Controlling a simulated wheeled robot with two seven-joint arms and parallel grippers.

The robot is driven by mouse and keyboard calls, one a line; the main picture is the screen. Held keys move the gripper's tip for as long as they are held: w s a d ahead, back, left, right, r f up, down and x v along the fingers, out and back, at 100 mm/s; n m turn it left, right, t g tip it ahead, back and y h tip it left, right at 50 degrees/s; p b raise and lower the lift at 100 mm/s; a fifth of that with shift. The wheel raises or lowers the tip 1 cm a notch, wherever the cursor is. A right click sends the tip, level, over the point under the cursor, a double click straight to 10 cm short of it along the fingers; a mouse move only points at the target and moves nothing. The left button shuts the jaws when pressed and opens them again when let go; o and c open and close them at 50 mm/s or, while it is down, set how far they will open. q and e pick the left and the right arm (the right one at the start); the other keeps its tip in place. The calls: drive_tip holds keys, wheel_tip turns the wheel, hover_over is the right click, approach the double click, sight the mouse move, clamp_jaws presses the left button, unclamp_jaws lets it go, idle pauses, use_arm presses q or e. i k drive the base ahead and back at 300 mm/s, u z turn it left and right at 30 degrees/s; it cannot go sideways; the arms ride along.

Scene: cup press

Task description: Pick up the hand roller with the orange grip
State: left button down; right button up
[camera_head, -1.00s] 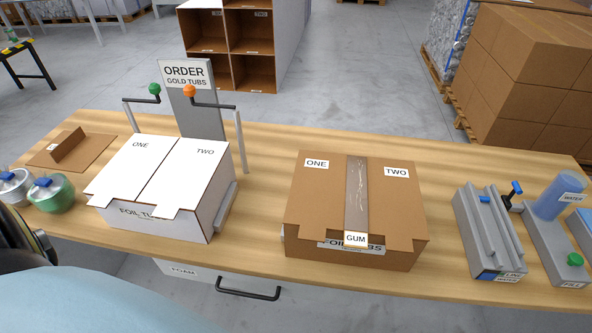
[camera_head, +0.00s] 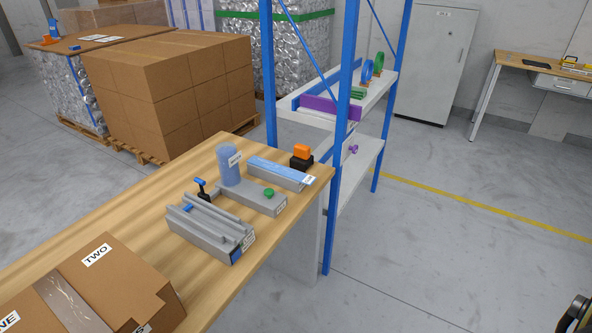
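I cannot clearly make out a hand roller with an orange grip. A small orange-topped black item (camera_head: 301,156) stands at the far right end of the wooden table (camera_head: 205,165); its shape is too small to name surely. Another small orange item (camera_head: 50,40) lies on the board at the far left back, also too small to tell. Neither of my grippers shows. A dark rounded part at the bottom right corner looks like part of my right arm.
A taped carton (camera_head: 110,280) and a grey grooved fixture (camera_head: 210,228) stand on the table. Beside them are a blue cylinder (camera_head: 229,165) and a long blue-topped box (camera_head: 277,174). A blue-post shelf (camera_head: 347,130) stands just behind the table's end. Open floor (camera_head: 450,270) lies to the right.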

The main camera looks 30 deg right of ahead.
sight(302, 154)
drive_tip(key=z, duration=0.95)
drive_tip(key=k, duration=0.3)
drive_tip(key=u, duration=0.45)
drive_tip(key=i, duration=0.3)
drive_tip(key=z, duration=0.25)
